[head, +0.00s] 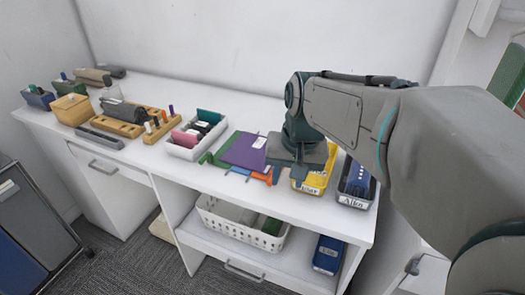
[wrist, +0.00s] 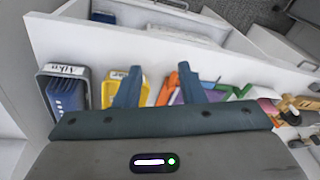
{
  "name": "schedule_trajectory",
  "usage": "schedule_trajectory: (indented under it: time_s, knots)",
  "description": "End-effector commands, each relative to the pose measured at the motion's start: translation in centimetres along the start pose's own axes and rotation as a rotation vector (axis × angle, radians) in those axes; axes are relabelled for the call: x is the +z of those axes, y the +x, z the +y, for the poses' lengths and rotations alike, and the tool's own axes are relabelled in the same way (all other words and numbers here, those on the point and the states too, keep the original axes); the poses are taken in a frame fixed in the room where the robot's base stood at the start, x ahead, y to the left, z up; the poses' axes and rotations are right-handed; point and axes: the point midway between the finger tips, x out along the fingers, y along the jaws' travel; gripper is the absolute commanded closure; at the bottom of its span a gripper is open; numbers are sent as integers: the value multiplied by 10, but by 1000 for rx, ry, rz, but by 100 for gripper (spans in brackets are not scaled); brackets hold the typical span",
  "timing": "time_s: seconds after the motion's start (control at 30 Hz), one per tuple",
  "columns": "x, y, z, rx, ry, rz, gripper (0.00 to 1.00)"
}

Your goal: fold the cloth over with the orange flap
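A purple cloth (head: 243,149) with a white label lies on the white desk, with a green part (head: 216,156) showing along its left side. The orange flap (head: 262,178) sticks out at its front right edge, beside a blue flap (head: 238,171). My gripper (head: 286,174) is low over the desk at the cloth's right end, close to the orange flap, and hides that corner. In the wrist view the fingers of my gripper (wrist: 159,76) are spread, and the orange flap (wrist: 168,90) shows between them, nearer the right finger. Contact cannot be told.
A yellow labelled tray (head: 318,180) and a dark tray (head: 357,188) of blue items stand right of the cloth. Wooden holders (head: 128,119) stand farther left. A white basket (head: 215,218) sits on the shelf below.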

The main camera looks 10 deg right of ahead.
Motion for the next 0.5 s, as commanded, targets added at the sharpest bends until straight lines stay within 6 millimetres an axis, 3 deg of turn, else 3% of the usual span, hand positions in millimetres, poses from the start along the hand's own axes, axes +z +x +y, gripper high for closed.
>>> schedule_trajectory:
  time_s: [0.1,0.23,0.33,0.5]
  knots:
    - [-45,2,-3,-21,142,-41,64]
    - [-82,1,-6,-37,262,-75,64]
    - [-100,1,-8,-45,322,-93,64]
    - [-112,4,-9,-50,364,-107,64]
